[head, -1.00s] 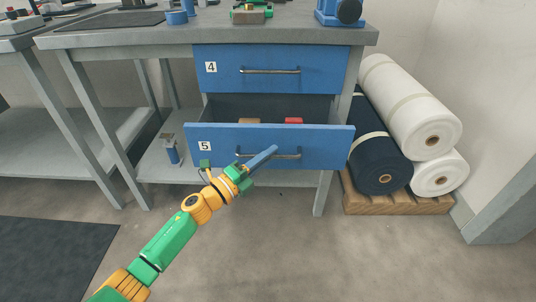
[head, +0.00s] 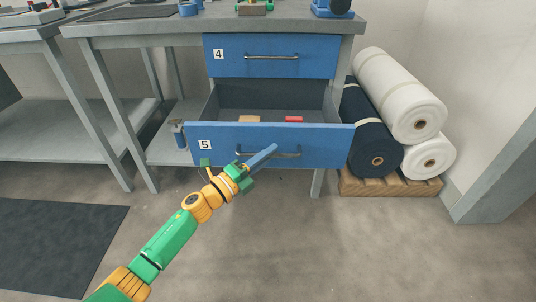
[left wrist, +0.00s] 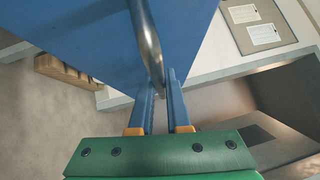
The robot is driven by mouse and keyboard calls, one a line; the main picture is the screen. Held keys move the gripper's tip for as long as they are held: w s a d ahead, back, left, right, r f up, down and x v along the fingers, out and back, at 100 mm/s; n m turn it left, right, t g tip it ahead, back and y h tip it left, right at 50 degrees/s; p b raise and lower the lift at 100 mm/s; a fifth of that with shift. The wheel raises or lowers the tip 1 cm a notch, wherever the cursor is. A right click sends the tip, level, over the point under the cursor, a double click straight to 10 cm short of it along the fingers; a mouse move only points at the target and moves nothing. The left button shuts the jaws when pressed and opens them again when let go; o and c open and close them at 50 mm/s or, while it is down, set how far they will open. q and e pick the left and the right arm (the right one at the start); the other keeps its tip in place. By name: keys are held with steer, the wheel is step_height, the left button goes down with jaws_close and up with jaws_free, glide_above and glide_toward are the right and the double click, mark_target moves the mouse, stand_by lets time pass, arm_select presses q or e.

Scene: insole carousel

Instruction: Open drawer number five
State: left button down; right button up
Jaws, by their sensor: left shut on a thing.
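Drawer number five (head: 320,145) is a blue drawer with a white "5" label, under the workbench. It stands well out from the bench. A tan item (head: 249,118) and a red item (head: 294,119) lie inside it. In the left wrist view the blue fingers (left wrist: 161,92) are shut on the handle (left wrist: 148,40). My right gripper is in neither view now.
Closed blue drawer four (head: 315,67) is above. White and dark rolls (head: 402,95) lie on a wooden pallet (head: 390,187) at the right. A bench leg (head: 317,183) stands near the drawer's right side. The floor in front is clear, with a dark mat (head: 55,240) at the left.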

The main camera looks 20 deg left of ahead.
arm_select(q)
steer(key=c, duration=0.9)
jaws_free()
steer(key=shift+s+a, duration=0.15)
steer(key=shift+s, duration=0.05)
steer(key=r+p+v, duration=0.1)
steer(key=v, duration=0.5)
steer(key=shift+s+a+f, duration=0.15)
steer(key=shift+s+f, duration=0.1)
steer(key=shift+f, duration=0.25)
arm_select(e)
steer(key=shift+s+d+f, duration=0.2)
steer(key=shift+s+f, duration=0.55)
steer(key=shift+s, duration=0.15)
